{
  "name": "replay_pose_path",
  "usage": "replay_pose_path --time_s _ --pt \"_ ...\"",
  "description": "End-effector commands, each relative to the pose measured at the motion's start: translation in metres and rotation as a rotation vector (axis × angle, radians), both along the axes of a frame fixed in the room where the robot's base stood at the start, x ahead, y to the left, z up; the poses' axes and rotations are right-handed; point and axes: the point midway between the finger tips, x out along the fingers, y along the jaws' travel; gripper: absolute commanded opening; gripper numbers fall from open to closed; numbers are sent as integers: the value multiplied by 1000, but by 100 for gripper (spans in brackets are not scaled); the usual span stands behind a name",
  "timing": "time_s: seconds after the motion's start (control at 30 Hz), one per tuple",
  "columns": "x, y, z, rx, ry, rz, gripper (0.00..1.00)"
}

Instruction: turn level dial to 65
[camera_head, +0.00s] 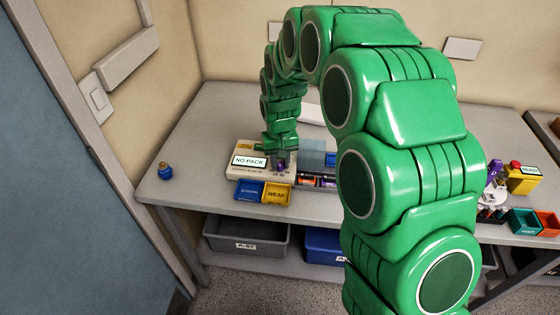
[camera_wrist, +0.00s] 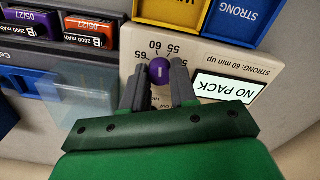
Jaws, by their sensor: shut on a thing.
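The level dial (camera_wrist: 160,71) is a round purple knob with a short white mark on a beige panel. Printed numbers around it include 60, 55 and 50, seen upside down in the wrist view. I cannot tell for sure which number the mark points to. My gripper (camera_wrist: 161,76) has its two dark fingers on either side of the dial, shut on it. In the head view the dial (camera_head: 281,168) shows below my gripper on the device (camera_head: 238,171). The device's screen (camera_wrist: 226,88) reads NO PACK. My fingers hide part of the scale.
A blue STRONG tray (camera_head: 249,191) and a yellow WEAK tray (camera_head: 277,194) stand at the device's front. Battery packs marked 05/27 (camera_wrist: 88,30) sit in slots beside it. A clear bluish panel (camera_wrist: 75,95) stands close to my gripper.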

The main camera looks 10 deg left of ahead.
Motion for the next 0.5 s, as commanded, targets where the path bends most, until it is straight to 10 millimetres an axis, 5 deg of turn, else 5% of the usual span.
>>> replay_pose_path --time_s 0.5 --pt "1 1 1 3 -5 486 0"
